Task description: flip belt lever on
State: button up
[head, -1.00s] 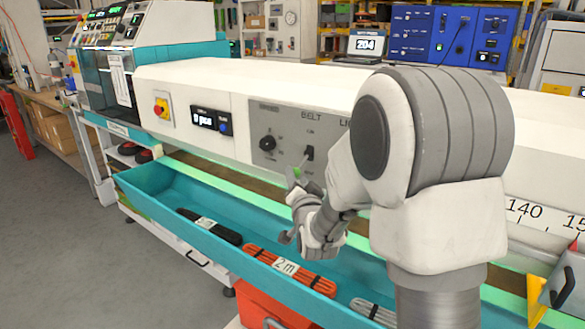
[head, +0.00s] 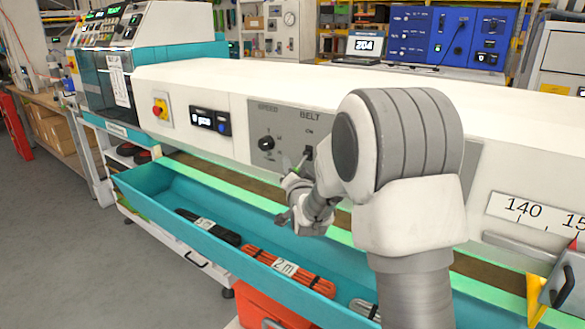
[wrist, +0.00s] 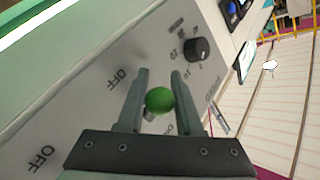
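The belt lever (head: 309,152) is on the grey control panel under the word BELT, beside a black speed knob (head: 267,143). In the head view it slants down and outward, its lower end close to my gripper (head: 287,188). In the wrist view its round green knob (wrist: 159,101) sits between the two fingers of my gripper (wrist: 160,74). The fingers are apart, with a narrow gap seen beside the knob. The lever's shaft is mostly hidden behind the knob. OFF labels (wrist: 117,80) are printed on the panel to the left of the fingers.
A teal tray (head: 160,200) with cable bundles (head: 289,269) runs below the panel, under my gripper. A red and yellow stop button (head: 160,109) and a small display (head: 210,121) are left of the panel. My arm hides the panel's right part.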

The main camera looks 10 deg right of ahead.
grip_shut()
dwell(1.0)
jog(key=shift+r, duration=0.15)
jog(key=r+m+g+p, duration=0.1)
jog(key=g+p, duration=0.1)
jog(key=p, duration=0.2)
jog(key=r+m+g+y+p, duration=0.1)
jog(key=m+g+p, duration=0.1)
jog(key=p, duration=0.2)
jog(key=r+m+g+y+p, duration=0.1)
jog(key=r+m+g+p, duration=0.1)
jog(key=p, duration=0.2)
jog(key=shift+s+a+g, duration=0.25)
jog(key=shift+g, duration=0.15)
jog(key=shift+m+y+p, duration=0.3)
jog(key=shift+y+p, duration=0.1)
jog(key=shift+p, duration=0.2)
